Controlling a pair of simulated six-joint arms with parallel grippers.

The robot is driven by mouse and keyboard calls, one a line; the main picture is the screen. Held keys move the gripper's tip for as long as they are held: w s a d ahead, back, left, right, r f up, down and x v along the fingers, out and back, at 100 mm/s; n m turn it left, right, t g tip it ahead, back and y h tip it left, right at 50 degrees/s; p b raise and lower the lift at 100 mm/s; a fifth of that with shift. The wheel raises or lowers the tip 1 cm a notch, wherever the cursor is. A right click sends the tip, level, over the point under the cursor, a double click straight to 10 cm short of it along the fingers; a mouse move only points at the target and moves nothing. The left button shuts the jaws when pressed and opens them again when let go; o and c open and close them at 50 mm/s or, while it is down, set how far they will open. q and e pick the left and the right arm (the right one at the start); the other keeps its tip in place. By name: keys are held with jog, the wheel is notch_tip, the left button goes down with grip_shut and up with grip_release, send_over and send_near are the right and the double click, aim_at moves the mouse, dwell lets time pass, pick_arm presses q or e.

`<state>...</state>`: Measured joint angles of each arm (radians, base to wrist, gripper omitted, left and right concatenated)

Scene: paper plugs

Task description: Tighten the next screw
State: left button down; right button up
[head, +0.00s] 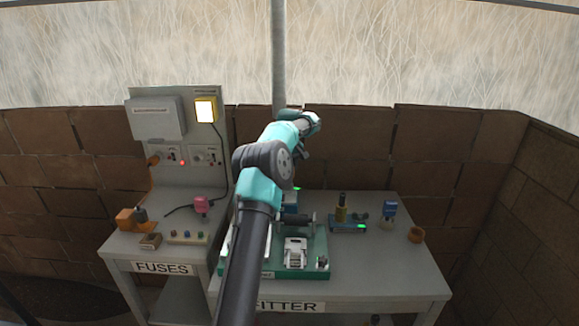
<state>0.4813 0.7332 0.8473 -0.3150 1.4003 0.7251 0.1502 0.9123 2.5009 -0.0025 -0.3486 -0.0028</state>
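One teal and black arm, which I take to be my left, rises from the bottom edge over the bench marked FITTER (400,285). Its wrist end is above the back of the bench. The gripper is mostly hidden behind the arm links, and its fingers cannot be made out. My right gripper is not in view. A green fixture (318,272) on the bench holds a pale metal part (295,252). No single screw can be made out.
A blue item (389,210) and an orange-brown ring (416,234) are on the bench's right. A FUSES bench (125,245) at left carries a panel, a lit yellow lamp (205,109), a pink-red plug (201,204) and small blocks. The bench's front right is clear.

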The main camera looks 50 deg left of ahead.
pick_arm(q)
jog(key=shift+r, duration=0.3)
jog(key=shift+r, duration=0.85)
dwell(0.4)
jog(key=shift+r, duration=2.4)
